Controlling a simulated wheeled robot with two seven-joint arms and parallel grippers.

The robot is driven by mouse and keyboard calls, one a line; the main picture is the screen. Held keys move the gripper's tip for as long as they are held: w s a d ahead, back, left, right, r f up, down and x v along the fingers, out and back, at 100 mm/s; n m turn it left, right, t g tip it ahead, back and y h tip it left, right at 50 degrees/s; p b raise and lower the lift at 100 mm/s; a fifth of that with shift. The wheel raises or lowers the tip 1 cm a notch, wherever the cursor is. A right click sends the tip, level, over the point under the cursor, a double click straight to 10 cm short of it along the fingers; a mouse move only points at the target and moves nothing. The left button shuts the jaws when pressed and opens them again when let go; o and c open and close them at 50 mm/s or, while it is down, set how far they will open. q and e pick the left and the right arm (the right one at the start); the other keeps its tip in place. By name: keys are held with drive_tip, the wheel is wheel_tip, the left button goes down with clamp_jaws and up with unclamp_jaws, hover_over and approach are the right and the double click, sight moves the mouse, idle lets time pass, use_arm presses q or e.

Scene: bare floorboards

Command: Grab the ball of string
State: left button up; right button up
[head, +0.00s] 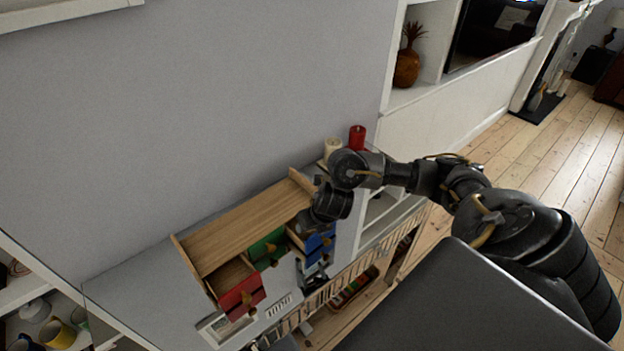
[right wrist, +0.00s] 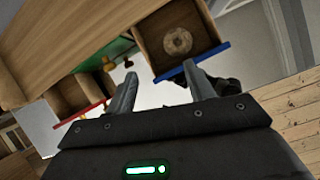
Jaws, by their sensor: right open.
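A pale tan, round ball of string (right wrist: 178,40) lies inside an open drawer with a blue front (right wrist: 192,62) in the right wrist view. The blue-fronted drawer (head: 320,243) also shows in the head view, at the right end of a small wooden drawer unit (head: 235,235), where my right wrist hides part of it and the string cannot be made out. My right gripper (right wrist: 159,72) is open and empty. Its two fingers point toward the blue-fronted drawer, apart from the ball. My left gripper is in neither view.
A dark object (head: 313,272) lies before the blue drawer. A red candle (head: 357,138) and a cream candle (head: 332,147) stand behind my wrist. A grey wall backs the unit.

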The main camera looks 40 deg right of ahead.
drive_tip(key=d, duration=0.3)
drive_tip(key=shift+s+r+n+g+h, duration=0.1)
drive_tip(key=shift+r+n+g+h, duration=0.2)
drive_tip(key=shift+n, duration=0.1)
drive_tip(key=b+x, duration=0.1)
drive_tip(key=x, duration=0.3)
drive_tip(key=shift+f, duration=0.2)
drive_tip(key=shift+w+b+x, duration=0.2)
drive_tip(key=shift+b+x, duration=0.35)
drive_tip(key=shift+x, duration=2.65)
drive_tip(key=shift+a+r, duration=0.1)
drive_tip(key=c, duration=0.7)
